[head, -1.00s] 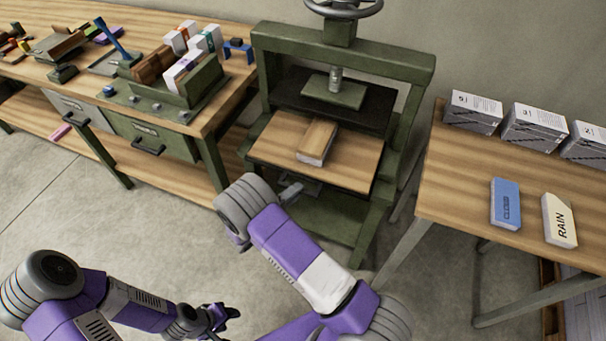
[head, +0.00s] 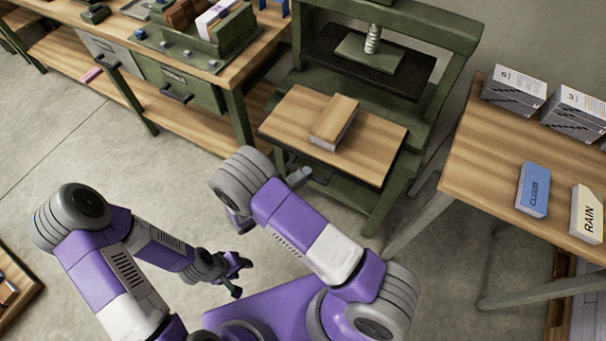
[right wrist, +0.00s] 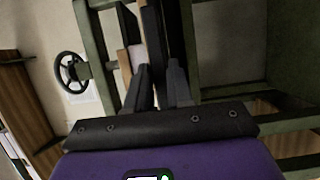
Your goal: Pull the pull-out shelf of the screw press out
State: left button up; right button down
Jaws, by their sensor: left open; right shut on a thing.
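The green screw press (head: 462,30) stands at the back, right of centre. Its pull-out shelf (head: 375,150), a wooden board with a dark edge, sticks out in front of the frame. A wood-covered book or block with pale page edges (head: 337,120) lies on the shelf. My right gripper (head: 300,176) is at the shelf's front edge, partly hidden by my own arm. In the right wrist view its fingers (right wrist: 158,75) are shut on the shelf's dark edge (right wrist: 153,35). My left gripper (head: 238,275) is open and empty, low over the floor.
A workbench (head: 255,55) with a green drawer (head: 185,85) and a rack of books stands at left. A table (head: 465,165) at right holds a blue book (head: 534,188), a cream RAIN book (head: 587,213) and grey boxes (head: 515,90). The floor in front of the press is open.

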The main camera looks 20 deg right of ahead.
jog(key=c, duration=1.1)
grip_release()
jog(key=v, duration=0.7)
jog(key=shift+a+p, duration=0.3)
